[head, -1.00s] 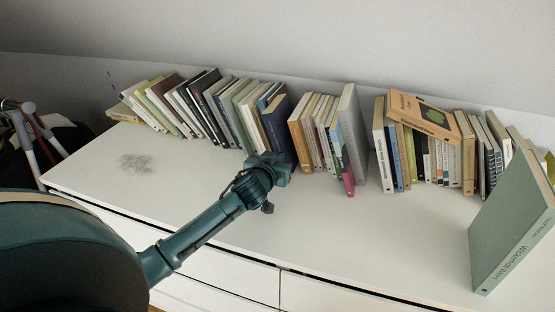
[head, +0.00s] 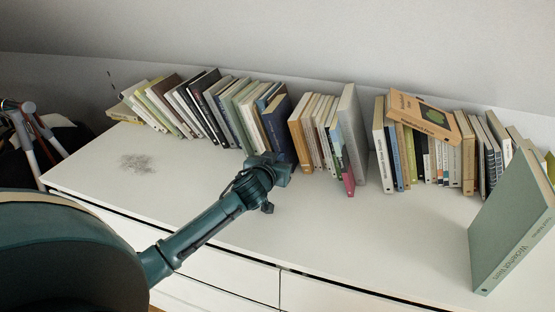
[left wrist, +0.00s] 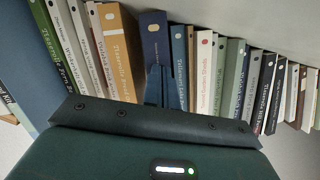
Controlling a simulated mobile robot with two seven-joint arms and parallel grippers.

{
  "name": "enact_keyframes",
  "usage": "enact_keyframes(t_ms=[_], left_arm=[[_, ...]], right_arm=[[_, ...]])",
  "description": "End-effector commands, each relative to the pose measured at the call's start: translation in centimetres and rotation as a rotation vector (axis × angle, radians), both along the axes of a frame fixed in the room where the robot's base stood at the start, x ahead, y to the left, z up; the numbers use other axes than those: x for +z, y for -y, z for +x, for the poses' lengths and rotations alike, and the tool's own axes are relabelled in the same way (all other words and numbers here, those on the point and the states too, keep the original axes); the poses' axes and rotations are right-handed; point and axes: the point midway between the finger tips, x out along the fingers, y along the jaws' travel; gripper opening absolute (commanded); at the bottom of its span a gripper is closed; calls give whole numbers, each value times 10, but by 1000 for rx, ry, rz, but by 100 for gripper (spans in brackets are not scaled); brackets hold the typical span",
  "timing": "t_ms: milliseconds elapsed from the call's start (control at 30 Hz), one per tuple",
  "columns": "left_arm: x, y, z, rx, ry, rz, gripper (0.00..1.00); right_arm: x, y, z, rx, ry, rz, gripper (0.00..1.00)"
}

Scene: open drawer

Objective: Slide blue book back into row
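The blue book (head: 277,128) stands upright in the back row, with its spine sticking out a little past the pale books on its left. My left gripper (head: 283,170) is low at the front of its spine. In the left wrist view, the narrow fingers (left wrist: 158,85) are close together in front of the lower spine of the blue book (left wrist: 155,38). They look shut with nothing between them. I cannot tell whether they touch the spine. My right gripper is out of view.
An orange-tan book (head: 299,140) stands right beside the blue book; pale and dark books (head: 215,105) lean on its left. A large green book (head: 505,230) stands at the front right. The white top (head: 350,235) is clear in front of the row.

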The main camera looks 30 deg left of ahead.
Motion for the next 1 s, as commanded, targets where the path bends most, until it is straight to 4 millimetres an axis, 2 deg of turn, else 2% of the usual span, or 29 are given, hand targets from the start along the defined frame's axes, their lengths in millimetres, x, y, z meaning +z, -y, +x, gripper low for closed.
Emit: enact_keyframes(t_ms=[1000], left_arm=[[0, -9, 37, 0, 1, -1, 0]], right_arm=[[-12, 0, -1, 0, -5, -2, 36]])
